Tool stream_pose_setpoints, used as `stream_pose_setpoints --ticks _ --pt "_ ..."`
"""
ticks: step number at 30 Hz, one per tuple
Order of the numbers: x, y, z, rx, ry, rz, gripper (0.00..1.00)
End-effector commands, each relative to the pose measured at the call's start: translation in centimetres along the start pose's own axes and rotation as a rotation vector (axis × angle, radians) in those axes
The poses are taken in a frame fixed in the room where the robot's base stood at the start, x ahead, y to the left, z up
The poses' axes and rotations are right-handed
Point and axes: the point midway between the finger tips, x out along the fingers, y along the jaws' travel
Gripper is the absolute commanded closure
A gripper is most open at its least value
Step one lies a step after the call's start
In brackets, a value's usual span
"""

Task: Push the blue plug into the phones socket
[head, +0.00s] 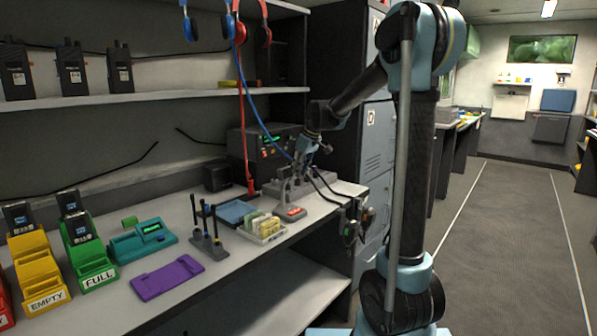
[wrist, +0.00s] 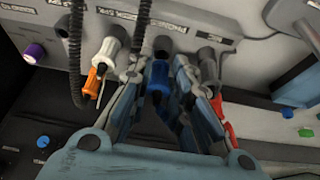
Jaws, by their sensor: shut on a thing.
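The blue plug (wrist: 157,74) sits between the fingers of my gripper (wrist: 158,82), which is shut on it. In the wrist view its front end points at a dark round socket (wrist: 162,45) in the grey panel. I cannot tell whether the tip touches or has entered this socket. The label above it is too blurred to read surely as phones. In the head view my gripper (head: 303,150) is at the back right of the bench, in front of the radio unit. The blue cord (head: 262,118) runs up from there to a hanging blue headset (head: 188,28).
In the wrist view a white-and-orange plug (wrist: 107,50) is close left and a grey plug (wrist: 207,58) close right, with a red part (wrist: 226,113) below. A red cord (head: 243,110) hangs left of my arm. A battery tray (head: 262,232) stands on the bench (head: 215,278).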

Motion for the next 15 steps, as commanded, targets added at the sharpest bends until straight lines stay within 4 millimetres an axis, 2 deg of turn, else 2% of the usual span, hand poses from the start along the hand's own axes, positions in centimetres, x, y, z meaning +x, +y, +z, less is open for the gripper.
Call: stream_pose_setpoints --ticks 15 --pt "0.72 0.02 0.30 0.000 0.000 0.000 0.96"
